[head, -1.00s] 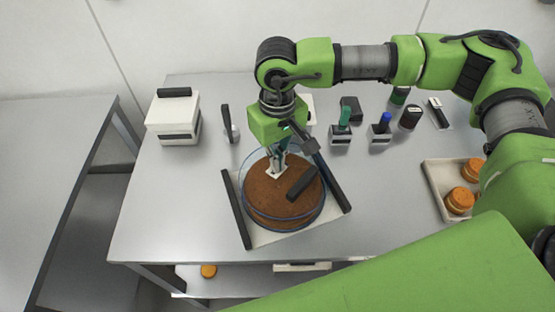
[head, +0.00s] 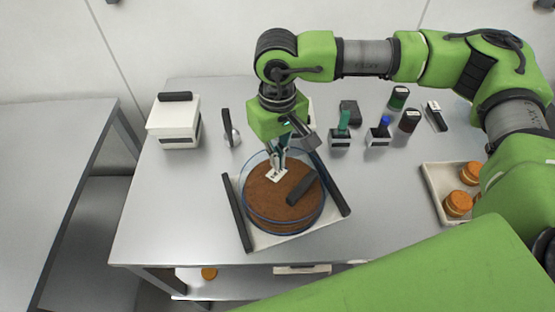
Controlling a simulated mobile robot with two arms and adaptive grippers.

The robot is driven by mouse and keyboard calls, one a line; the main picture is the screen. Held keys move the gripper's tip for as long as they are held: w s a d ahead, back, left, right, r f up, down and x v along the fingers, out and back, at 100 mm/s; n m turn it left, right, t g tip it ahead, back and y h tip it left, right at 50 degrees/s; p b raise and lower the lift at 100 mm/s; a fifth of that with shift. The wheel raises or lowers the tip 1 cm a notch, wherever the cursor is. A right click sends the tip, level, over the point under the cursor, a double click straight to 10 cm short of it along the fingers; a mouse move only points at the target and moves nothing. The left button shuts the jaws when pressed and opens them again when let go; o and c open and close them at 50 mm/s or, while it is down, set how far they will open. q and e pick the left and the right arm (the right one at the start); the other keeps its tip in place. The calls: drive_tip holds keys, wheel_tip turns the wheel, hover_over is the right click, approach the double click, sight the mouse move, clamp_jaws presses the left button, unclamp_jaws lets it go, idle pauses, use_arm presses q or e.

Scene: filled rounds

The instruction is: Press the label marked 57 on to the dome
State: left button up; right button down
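The dome (head: 262,215) is a clear round cover or dish with a blue rim, over a brown filled round on a pale board. A small white label (head: 275,176) with dark marking lies at the upper middle of the brown top; its number is too small to read. My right gripper (head: 277,166) points down at the label, its fingertips at or just above it. Whether the fingers are shut on the label cannot be made out. A dark bar (head: 301,187) lies over the round, right of the label. My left gripper is not in view.
Dark rails flank the board (head: 287,238). A white box (head: 174,125) stands at the back left. Green (head: 341,128) and blue (head: 379,131) handled tools stand behind, with dark jars nearby. A tray (head: 436,190) of orange-topped rounds is right. The table's left side is clear.

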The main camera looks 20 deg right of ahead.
wheel_tip(320, 180, up, 5)
drive_tip(key=shift+r+p, duration=0.2)
drive_tip(key=shift+p, duration=0.7)
